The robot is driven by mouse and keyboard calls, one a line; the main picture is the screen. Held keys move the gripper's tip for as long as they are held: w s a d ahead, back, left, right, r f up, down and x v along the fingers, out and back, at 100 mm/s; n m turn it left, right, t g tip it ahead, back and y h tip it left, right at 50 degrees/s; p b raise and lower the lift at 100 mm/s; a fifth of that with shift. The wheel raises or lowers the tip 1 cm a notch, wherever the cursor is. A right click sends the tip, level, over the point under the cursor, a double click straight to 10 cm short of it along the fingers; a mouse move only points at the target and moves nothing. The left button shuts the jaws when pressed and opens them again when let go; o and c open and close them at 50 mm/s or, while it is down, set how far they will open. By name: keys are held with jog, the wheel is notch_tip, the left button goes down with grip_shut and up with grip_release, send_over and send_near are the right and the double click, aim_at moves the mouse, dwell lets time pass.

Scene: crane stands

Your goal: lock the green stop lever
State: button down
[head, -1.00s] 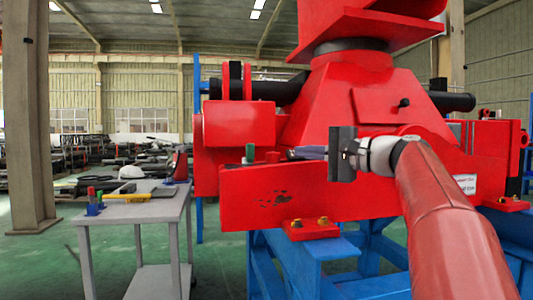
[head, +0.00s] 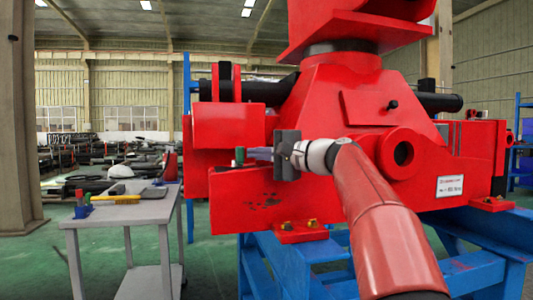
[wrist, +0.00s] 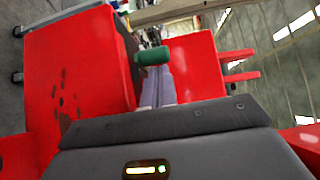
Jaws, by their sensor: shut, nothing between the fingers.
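The green stop lever (head: 239,156) shows as a small upright green grip at the top edge of the red crane stand's front plate (head: 262,196). In the wrist view the green lever (wrist: 153,56) is a short cylinder just beyond my fingertips. My gripper (head: 249,153) points left at it, fingers shut and empty. In the wrist view my gripper's fingers (wrist: 158,76) end right by the grip; I cannot tell whether they touch it. The lever's lower part is hidden.
Red stand walls rise close on both sides of the fingers. A grey table (head: 125,210) with a yellow-handled tool (head: 116,199) and a white hard hat (head: 121,171) stands at left. Blue supports (head: 290,265) lie below the stand. Open floor lies between table and pillar.

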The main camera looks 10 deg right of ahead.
dwell(0.4)
jog(key=shift+s+a+m+t+h+b, duration=0.15)
jog(key=shift+a+m+t+h+b, duration=0.15)
jog(key=shift+h, duration=0.1)
